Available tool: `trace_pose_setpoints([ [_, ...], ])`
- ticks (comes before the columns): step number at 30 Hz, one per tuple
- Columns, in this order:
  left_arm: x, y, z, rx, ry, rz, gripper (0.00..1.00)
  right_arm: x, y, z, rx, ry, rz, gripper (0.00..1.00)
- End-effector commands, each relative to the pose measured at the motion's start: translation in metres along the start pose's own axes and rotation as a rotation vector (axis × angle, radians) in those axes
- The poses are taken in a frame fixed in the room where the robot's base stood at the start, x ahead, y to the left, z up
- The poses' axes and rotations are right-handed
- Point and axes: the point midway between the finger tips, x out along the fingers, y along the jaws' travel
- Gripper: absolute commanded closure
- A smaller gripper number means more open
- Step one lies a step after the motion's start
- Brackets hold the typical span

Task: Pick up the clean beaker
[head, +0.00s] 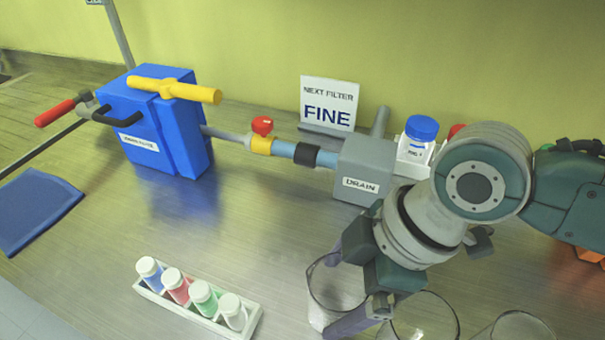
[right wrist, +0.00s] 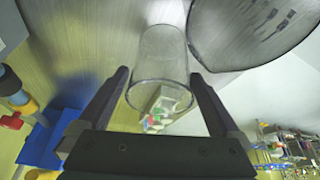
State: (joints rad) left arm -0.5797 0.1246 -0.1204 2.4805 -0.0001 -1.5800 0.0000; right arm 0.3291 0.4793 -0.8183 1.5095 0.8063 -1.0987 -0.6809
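A clear, empty glass beaker (head: 322,290) stands on the bench at the front centre in the head view. My right gripper (head: 328,295) is open, with one finger on each side of this beaker. In the right wrist view the beaker (right wrist: 160,55) shows between the two spread fingers, with a small gap at the left finger; contact at the right finger is unclear. A second glass beaker (head: 430,318) stands to its right, and a third (head: 516,328) is cut off by the lower edge. Which beaker is called clean is not marked. My left gripper is out of view.
A white rack (head: 250,318) of several coloured-label vials lies left of the beaker. Behind stand a grey drain box (head: 362,170), a blue filter press (head: 165,130) and a "FINE" sign (head: 328,103). Another glass rim (right wrist: 250,30) is close beside my right finger.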

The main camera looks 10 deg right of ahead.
Motion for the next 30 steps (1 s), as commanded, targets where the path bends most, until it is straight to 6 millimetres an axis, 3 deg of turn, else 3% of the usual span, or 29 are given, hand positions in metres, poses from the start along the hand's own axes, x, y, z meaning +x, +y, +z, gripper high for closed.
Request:
trace_pose_setpoints([
  [2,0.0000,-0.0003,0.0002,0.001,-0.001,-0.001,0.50,-0.0002,0.0001,0.0001,0.000,0.000,0.000,0.10],
  [19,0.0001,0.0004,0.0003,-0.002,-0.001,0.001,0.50,-0.0005,0.0001,0.0001,0.000,0.000,0.000,0.74],
  [30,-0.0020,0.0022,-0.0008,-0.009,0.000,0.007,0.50,-0.0080,0.0008,-0.0037,-0.002,0.002,0.002,0.74],
])
